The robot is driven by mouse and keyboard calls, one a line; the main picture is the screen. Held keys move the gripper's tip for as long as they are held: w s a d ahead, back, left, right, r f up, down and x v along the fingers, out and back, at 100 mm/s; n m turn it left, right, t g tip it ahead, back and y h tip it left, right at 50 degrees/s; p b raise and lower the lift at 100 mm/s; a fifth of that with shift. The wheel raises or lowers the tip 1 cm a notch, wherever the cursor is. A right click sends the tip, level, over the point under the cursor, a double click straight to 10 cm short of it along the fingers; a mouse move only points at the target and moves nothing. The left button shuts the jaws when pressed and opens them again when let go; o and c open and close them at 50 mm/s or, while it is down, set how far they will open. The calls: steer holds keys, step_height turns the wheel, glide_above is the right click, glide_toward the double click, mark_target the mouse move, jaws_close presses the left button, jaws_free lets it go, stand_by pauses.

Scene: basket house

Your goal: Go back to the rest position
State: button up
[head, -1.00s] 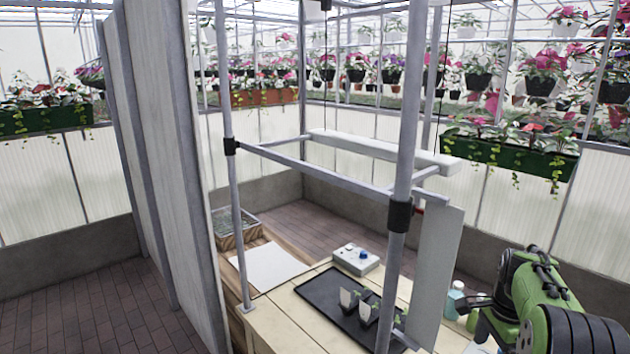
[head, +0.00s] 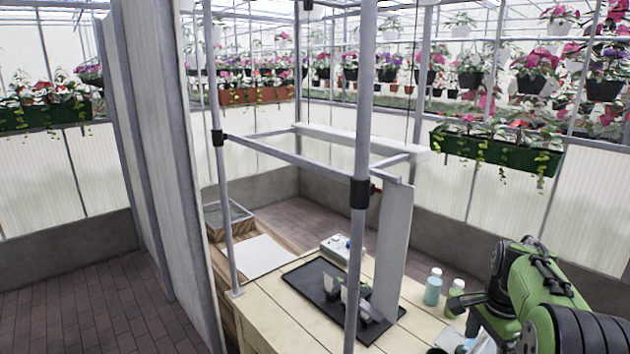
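My green and black arm (head: 545,290) shows at the lower right of the head view, folded close to the body. Its dark end part (head: 487,302) points left, near the bottles on the wooden table (head: 290,318). My gripper's fingertips cannot be made out, so I cannot tell whether they are open or shut. No held thing is visible.
A metal frame post (head: 359,190) stands in front of the table. A ribbed partition (head: 165,170) stands left; brick floor (head: 90,310) is clear.

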steer(key=s+a+r+n+t+b, duration=0.3)
steer(key=s+a+r+n+b, duration=0.15)
steer(key=s+a+n, duration=0.55)
steer(key=s+a+f+n+t+b, duration=0.1)
steer(key=s+a+f+n+b, duration=0.1)
steer(key=s, duration=0.5)
steer(key=s+a+f+n+t+b, duration=0.1)
steer(key=s+a+f+n+b, duration=0.1)
steer(key=s+a+f+n, duration=0.2)
steer(key=s+a, duration=0.2)
steer(key=s, duration=0.2)
steer(key=shift+f, duration=0.3)
